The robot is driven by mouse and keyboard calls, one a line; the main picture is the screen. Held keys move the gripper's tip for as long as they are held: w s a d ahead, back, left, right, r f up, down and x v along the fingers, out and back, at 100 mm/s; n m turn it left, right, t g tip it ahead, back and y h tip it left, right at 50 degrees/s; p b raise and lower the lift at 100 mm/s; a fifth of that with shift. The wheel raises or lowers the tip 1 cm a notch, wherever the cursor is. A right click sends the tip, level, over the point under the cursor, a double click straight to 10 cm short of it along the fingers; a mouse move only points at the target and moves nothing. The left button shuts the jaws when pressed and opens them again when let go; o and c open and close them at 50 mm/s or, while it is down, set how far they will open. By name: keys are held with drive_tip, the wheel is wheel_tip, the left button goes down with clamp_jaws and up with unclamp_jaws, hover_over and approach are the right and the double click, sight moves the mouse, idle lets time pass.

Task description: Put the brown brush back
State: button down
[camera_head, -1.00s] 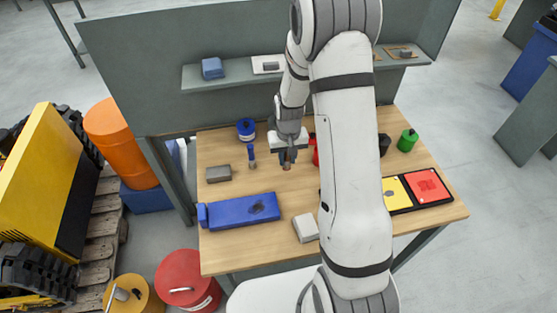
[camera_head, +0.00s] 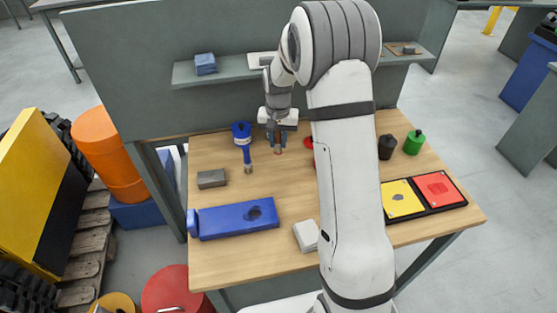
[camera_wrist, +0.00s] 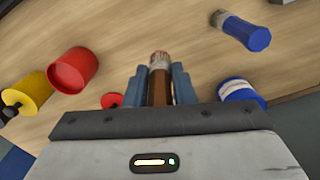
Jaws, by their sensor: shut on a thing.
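The brown brush (camera_wrist: 159,88) is between the two fingers of my gripper (camera_wrist: 159,82) in the wrist view, with a pale, reddish end pointing away from the palm. In the head view my gripper (camera_head: 277,138) is over the rear of the workbench, and only a small brown end of the brush (camera_head: 278,150) shows below it. My gripper is shut on it. I cannot tell how far its end is from the table.
A blue brush (camera_head: 246,156) and blue can (camera_head: 241,128) are left of my gripper. Red (camera_wrist: 74,71) and yellow (camera_wrist: 28,92) cans show in the wrist view. A grey block (camera_head: 211,179), blue holed block (camera_head: 235,220) and two-colour tray (camera_head: 432,210) occupy the bench. A shelf (camera_head: 220,75) stands behind.

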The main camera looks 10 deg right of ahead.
sight(278, 154)
drive_tip(key=shift+f, duration=3.3)
drive_tip(key=c, duration=1.2)
unclamp_jaws()
drive_tip(key=shift+c, duration=0.2)
drive_tip(key=shift+r+p, duration=0.1)
drive_tip(key=shift+p, duration=0.25)
wheel_tip(278, 154, up, 12)
drive_tip(key=shift+f+b, duration=0.1)
drive_tip(key=shift+b, duration=0.5)
drive_tip(key=s+r+n+t, duration=0.1)
drive_tip(key=s+r, duration=0.2)
drive_tip(key=s, duration=0.7)
drive_tip(key=s+r+n+t, duration=0.1)
drive_tip(key=s+r, duration=0.3)
drive_tip(key=s, duration=0.6)
drive_tip(key=s+r+n+t, duration=0.1)
drive_tip(key=s+r, duration=0.2)
drive_tip(key=s, duration=0.7)
drive_tip(key=shift+d+r+n, duration=0.2)
drive_tip(key=shift+r+n, duration=0.05)
drive_tip(key=shift+n, duration=0.05)
drive_tip(key=shift+c, duration=0.2)
